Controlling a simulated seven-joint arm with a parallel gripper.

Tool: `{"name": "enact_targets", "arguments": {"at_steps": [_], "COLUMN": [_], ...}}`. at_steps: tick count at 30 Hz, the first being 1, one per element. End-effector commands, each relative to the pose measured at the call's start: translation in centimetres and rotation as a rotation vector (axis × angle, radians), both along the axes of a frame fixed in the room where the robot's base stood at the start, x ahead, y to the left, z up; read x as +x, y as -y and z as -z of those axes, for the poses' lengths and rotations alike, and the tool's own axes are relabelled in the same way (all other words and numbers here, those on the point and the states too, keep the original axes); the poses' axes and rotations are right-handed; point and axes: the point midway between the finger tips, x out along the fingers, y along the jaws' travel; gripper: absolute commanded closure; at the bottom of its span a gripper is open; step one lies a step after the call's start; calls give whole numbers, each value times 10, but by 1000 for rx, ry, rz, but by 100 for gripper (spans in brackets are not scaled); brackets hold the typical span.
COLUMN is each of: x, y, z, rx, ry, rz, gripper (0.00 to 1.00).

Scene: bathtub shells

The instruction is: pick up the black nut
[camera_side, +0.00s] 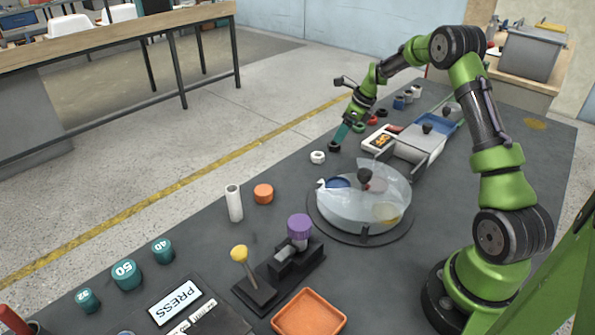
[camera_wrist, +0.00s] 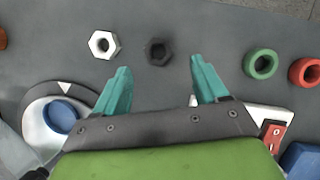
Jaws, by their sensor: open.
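The black nut (camera_wrist: 159,51) lies flat on the dark table in the wrist view, with its hole facing up. It sits ahead of my gripper (camera_wrist: 160,80), roughly midway between the two teal fingers, a little beyond their tips. The fingers are open and apart, with nothing between them. In the side view, my gripper (camera_side: 338,143) is low over the far part of the table. A small dark shape at its tip there looks like the black nut (camera_side: 334,147), partly hidden by the fingers.
A white nut (camera_wrist: 103,44) lies left of the black nut. A green ring (camera_wrist: 261,64) and a red ring (camera_wrist: 305,72) lie to the right. A round dish with a clear cover (camera_side: 360,205) and a grey box (camera_side: 415,145) stand nearby.

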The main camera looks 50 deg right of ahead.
Motion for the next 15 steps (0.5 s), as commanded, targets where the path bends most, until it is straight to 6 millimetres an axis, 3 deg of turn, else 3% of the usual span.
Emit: {"name": "enact_targets", "arguments": {"at_steps": [10, 15], "x": [18, 22], "y": [-8, -9], "z": [40, 48], "rx": [1, -1], "ry": [-2, 0], "rz": [-1, -1], "gripper": [28, 28]}}
